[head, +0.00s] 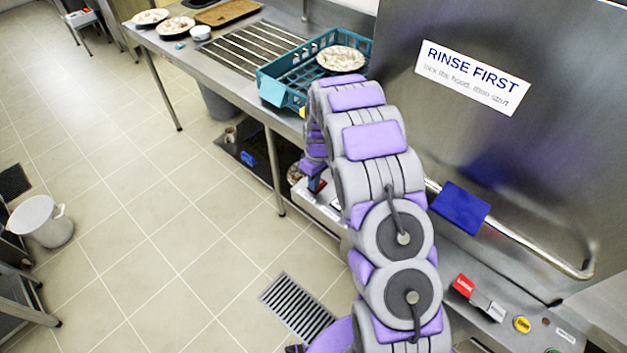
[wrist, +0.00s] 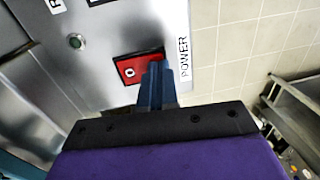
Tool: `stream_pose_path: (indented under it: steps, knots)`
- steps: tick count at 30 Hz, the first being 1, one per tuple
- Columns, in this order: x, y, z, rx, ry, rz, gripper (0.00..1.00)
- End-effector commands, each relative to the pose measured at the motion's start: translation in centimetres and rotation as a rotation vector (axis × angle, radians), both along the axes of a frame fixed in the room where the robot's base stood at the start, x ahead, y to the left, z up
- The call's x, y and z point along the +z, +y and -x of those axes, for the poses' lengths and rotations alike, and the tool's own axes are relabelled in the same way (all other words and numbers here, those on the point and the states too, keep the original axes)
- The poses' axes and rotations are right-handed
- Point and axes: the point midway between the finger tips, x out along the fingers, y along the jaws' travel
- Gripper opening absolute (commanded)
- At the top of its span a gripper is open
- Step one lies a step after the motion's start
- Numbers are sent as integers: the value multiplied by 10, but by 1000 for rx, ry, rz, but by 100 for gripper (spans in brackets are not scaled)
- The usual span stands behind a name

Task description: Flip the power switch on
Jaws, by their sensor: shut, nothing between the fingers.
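The power switch (wrist: 129,70) is a red rocker in a black frame on a grey metal panel, in the wrist view. Its visible left part carries a white "0"; its right part is hidden behind my fingers. A white "POWER" label (wrist: 184,60) is beside it. My gripper (wrist: 156,72) is shut and empty, its blue fingertips over the right part of the switch. I cannot tell whether they touch it. In the head view my gripper (head: 316,185) is low beside the counter, partly hidden by my arm, in front of the panel box (head: 322,208).
A green round button (wrist: 76,42) is on the same panel. In the head view, a teal dish rack (head: 270,88) stands on the counter above my gripper. A steel hood with a rail (head: 540,248) and a red-tagged lock (head: 464,285) are at right. Open tiled floor is at left.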

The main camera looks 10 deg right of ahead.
Motion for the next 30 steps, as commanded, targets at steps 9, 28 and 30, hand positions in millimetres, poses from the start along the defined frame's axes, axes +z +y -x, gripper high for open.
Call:
stream_pose_path:
  steps: [9,28,30]
  knots:
    - [-2,1,1,0,1,1,0]
    - [4,-11,-9,0,-1,2,0]
    - [4,-11,-9,0,-1,2,0]
